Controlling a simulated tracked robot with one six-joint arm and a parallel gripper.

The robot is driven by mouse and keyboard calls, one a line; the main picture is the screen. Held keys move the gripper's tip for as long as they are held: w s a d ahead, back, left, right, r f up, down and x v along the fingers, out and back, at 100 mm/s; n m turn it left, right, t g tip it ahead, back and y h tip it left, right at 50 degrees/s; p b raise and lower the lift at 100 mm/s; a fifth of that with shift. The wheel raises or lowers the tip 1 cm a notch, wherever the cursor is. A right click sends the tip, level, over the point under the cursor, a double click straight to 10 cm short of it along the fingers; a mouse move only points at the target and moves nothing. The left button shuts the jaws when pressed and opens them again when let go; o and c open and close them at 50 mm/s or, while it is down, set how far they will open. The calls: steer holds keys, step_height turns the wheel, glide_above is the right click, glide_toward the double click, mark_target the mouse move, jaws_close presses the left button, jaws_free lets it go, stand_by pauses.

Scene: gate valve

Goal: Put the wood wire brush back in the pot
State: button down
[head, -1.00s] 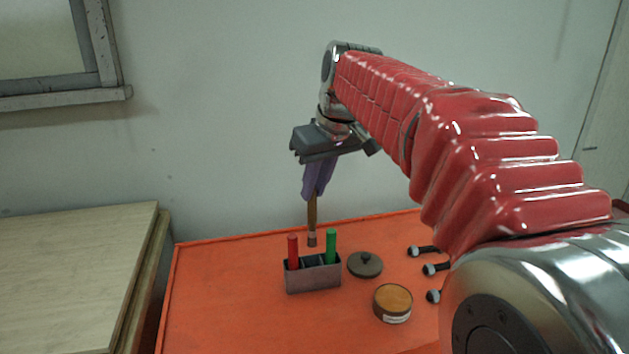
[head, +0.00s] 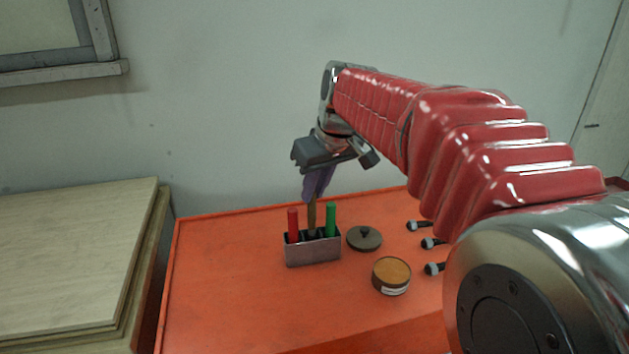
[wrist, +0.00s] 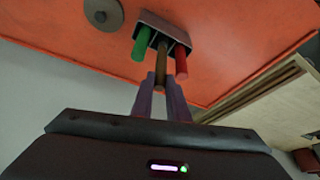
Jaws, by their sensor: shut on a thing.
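My gripper (head: 319,184) has purple fingers and is shut on the wood wire brush (head: 311,215), a thin brown handle pointing down. The fingers also show in the wrist view (wrist: 164,92), with the brush (wrist: 161,64) between them. The brush is near upright, and its lower end is at the middle of the grey pot (head: 313,255), between a red marker (head: 293,225) and a green marker (head: 331,218). The tip is hidden by the pot's front wall or rim, so I cannot tell how deep it sits.
The pot stands on an orange table (head: 230,290). A dark round lid (head: 364,239) and a round tin with a brown top (head: 391,274) lie to its right, with several bolts (head: 432,243) beyond. Wooden boards (head: 80,255) stand left. The table left of the pot is clear.

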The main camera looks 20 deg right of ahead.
steer(key=shift+f, duration=1.3)
steer(key=c, duration=1.6)
jaws_free()
steer(key=shift+c, duration=0.2)
steer(key=v, duration=1.3)
steer(key=shift+r, duration=0.25)
steer(key=shift+s+d, duration=0.1)
